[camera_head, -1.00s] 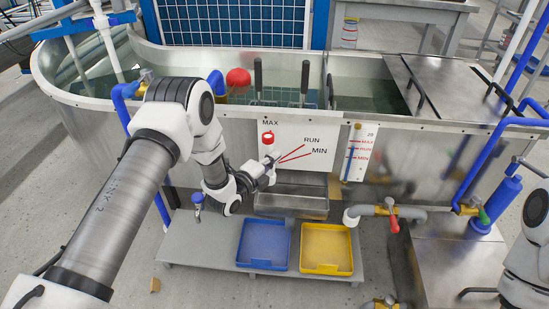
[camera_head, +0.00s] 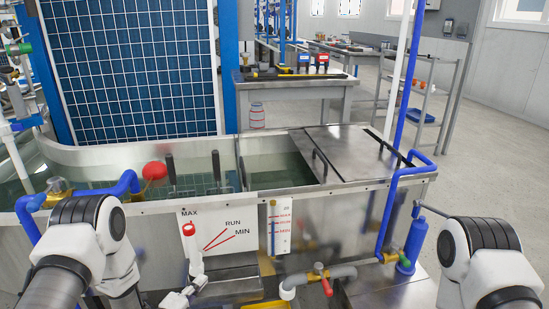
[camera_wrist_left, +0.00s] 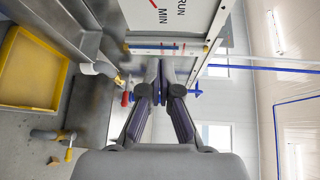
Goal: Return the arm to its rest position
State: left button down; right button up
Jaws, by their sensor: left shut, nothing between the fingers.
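My left arm (camera_head: 92,232) comes in from the lower left in the head view.
A valve with a red handle (camera_head: 322,277) and blue pipes (camera_head: 411,240) are on the right. A yellow tray (camera_wrist_left: 30,70) shows in the left wrist view. Open floor lies behind right.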

pick_arm(q)
jog(key=s+d+f+n+g+y, duration=0.25)
jog(key=s+f+n+g, duration=0.8)
jog(key=s, duration=0.65)
jog(key=s+a+f+n+g+y, duration=0.1)
jog(key=s+f+n+g, duration=0.15)
jog(key=s+n, duration=0.45)
jog(key=s+a+f+n+g+y, duration=0.1)
jog(key=s+a+n+g, duration=0.3)
jog(key=s, duration=0.6)
notch_tip(320, 180, up, 29)
jog(key=d+t+p, duration=0.1)
jog(key=d+p, duration=0.1)
jog(key=p, duration=2.7)
jog(key=shift+w+d+r+n, duration=0.15)
jog(key=shift+w+n, duration=0.15)
jog(key=shift+n, duration=0.15)
